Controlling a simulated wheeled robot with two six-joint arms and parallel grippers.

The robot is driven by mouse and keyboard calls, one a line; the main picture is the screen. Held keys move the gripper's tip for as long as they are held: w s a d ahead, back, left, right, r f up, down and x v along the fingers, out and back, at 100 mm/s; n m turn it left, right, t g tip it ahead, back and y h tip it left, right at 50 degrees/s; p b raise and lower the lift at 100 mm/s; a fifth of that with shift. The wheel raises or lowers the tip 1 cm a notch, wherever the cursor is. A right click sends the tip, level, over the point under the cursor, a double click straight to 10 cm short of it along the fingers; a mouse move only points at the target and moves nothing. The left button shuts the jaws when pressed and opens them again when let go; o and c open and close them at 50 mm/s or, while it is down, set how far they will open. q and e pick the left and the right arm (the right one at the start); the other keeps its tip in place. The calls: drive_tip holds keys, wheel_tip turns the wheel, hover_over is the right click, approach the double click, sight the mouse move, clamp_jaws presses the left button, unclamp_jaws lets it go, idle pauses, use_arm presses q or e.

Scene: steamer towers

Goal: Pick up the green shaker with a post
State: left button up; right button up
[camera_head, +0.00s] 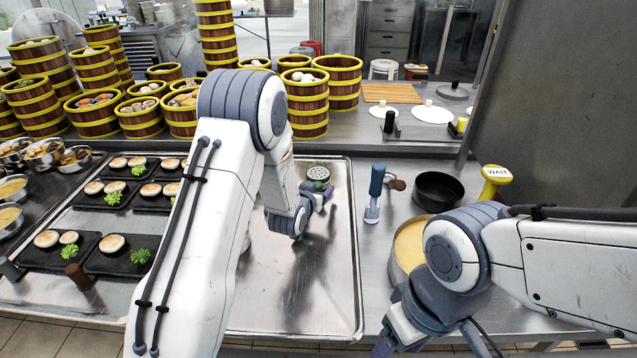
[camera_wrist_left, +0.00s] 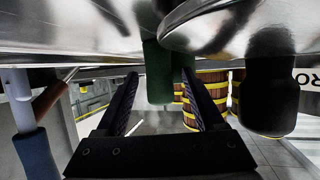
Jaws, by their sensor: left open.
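The green shaker (camera_head: 318,173) stands near the far end of the metal tray, its round perforated top showing in the head view. My left gripper (camera_head: 322,194) is open at its near side, low over the tray. In the left wrist view, which looks upside down, a dark green body (camera_wrist_left: 158,75) shows between the two open fingers of the left gripper (camera_wrist_left: 160,88). I cannot tell whether the fingers touch it. A post on the shaker cannot be made out. My right gripper (camera_head: 425,340) is at the bottom edge, partly cut off, and its jaws are unclear.
Right of the tray stand a blue-handled tool (camera_head: 376,185), a black bowl (camera_head: 437,188) and a yellow WAIT stamp (camera_head: 494,180). Dark plates (camera_head: 110,258) with buns lie left. Steamer baskets (camera_head: 339,80) stand on the back shelf. The tray's near part (camera_head: 300,290) is bare.

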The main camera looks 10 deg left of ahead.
use_arm(q)
clamp_jaws()
drive_tip(key=shift+r, duration=0.15)
wheel_tip(320, 180, up, 10)
drive_tip(key=shift+f, duration=0.1)
idle(0.4)
drive_tip(key=c, duration=1)
unclamp_jaws()
clamp_jaws()
